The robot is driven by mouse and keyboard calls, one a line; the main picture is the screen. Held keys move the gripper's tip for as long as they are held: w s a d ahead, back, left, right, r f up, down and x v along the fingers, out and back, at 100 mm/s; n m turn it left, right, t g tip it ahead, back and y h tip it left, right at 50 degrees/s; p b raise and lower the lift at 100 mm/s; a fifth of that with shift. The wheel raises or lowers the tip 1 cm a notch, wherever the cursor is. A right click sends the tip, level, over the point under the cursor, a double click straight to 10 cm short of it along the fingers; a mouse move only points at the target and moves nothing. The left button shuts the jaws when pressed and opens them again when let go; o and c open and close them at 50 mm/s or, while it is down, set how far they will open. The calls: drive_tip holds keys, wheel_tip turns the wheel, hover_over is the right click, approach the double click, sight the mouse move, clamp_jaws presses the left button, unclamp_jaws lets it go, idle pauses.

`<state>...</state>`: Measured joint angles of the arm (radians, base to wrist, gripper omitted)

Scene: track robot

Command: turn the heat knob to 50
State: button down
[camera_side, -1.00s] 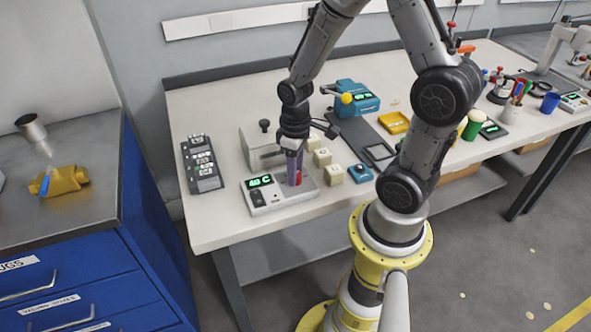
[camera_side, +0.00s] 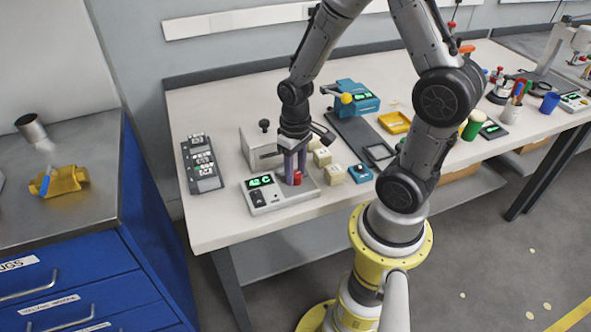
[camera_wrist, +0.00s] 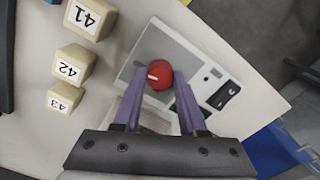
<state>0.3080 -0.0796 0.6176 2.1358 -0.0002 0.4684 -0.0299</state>
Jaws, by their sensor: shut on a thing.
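The heat knob is red and round. It sits on the right part of a white heater unit (camera_side: 262,208) in the side view, and the knob (camera_side: 298,178) shows low between my fingers. My gripper (camera_side: 295,176) points down and is shut on the knob. In the wrist view the knob (camera_wrist: 160,75) has a short white mark and sits between the purple fingertips of my gripper (camera_wrist: 158,80). The unit's green display (camera_side: 260,181) shows two small digits, seemingly 42, and a C. A dark switch (camera_side: 257,198) is below it.
Cream blocks marked 41 (camera_wrist: 88,18), 42 (camera_wrist: 73,66) and 43 (camera_wrist: 64,98) stand close beside the unit. A grey device with labels (camera_side: 202,165) lies to the left. The table's front edge is near the unit.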

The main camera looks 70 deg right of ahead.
sight(295, 174)
drive_tip(key=shift+c, duration=2.3)
unclamp_jaws()
drive_tip(key=shift+r, duration=0.15)
wheel_tip(295, 174, up, 14)
drive_tip(key=shift+f, duration=0.2)
drive_tip(key=s+a+r+n+t, duration=0.3)
drive_tip(key=s+a+r+t, duration=0.2)
drive_tip(key=s+a+r, duration=0.2)
drive_tip(key=shift+s+a+t, duration=0.3)
drive_tip(key=shift+s+a, duration=0.15)
drive_tip(key=shift+s, duration=0.35)
